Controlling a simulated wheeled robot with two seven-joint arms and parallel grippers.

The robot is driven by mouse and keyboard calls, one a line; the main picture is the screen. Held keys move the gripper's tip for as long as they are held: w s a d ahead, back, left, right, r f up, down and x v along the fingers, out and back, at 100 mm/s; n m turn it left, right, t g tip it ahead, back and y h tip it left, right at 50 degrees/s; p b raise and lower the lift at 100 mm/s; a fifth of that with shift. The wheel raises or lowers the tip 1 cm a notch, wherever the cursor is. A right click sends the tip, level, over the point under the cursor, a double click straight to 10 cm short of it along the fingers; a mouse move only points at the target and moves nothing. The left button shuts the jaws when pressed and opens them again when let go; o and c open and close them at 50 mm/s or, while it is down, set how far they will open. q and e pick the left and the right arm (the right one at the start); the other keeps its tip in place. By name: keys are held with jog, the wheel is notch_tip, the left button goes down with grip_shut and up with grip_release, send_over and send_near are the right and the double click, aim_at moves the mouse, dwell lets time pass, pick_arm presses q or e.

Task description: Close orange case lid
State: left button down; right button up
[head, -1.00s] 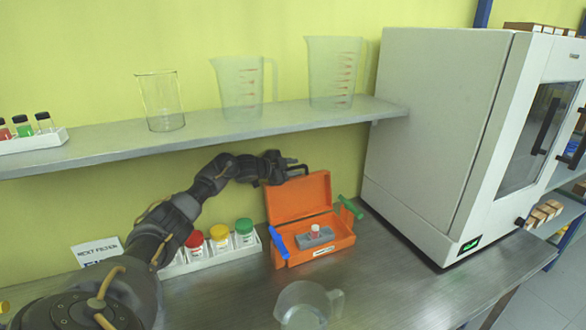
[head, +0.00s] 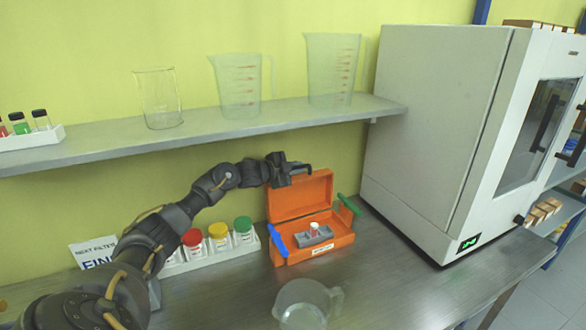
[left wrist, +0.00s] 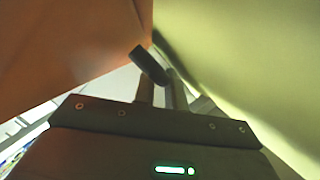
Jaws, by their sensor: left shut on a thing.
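The orange case (head: 335,243) stands open on the bench, with a grey insert holding a small red-capped vial inside. Its orange lid (head: 305,197) stands up at the back, and it fills the left of the left wrist view (left wrist: 65,40). A blue latch (head: 278,241) is at the case's left and a green one (head: 348,204) at its right. My left gripper (head: 303,169) is at the lid's upper edge, shut on it; the exact contact is hard to see. Its fingers show beside the lid in the left wrist view (left wrist: 158,75). My right gripper is out of view.
A white rack (head: 215,250) with red, yellow and green-capped jars stands left of the case. A clear jug (head: 305,303) stands in front. A large white oven (head: 435,130) is to the right. A shelf (head: 220,130) with glassware hangs above.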

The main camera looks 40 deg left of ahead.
pick_arm(q)
jog(key=s+d+m+t+b, duration=0.1)
jog(key=s+d+m+b, duration=0.2)
jog(key=d+b, duration=0.2)
jog(key=shift+s+d+f+m+t+y+b, duration=0.3)
jog(key=shift+s+d+m+t+y, duration=0.1)
jog(key=shift+d, duration=0.7)
jog(key=c, duration=1.5)
grip_release()
jog(key=shift+w, duration=0.1)
jog(key=shift+o, duration=0.2)
jog(key=s+a+r+b, duration=0.1)
jog(key=s+b, duration=0.2)
jog(key=s, duration=0.7)
jog(key=shift+s, duration=0.4)
jog(key=shift+a, duration=0.1)
jog(key=shift+c, duration=0.4)
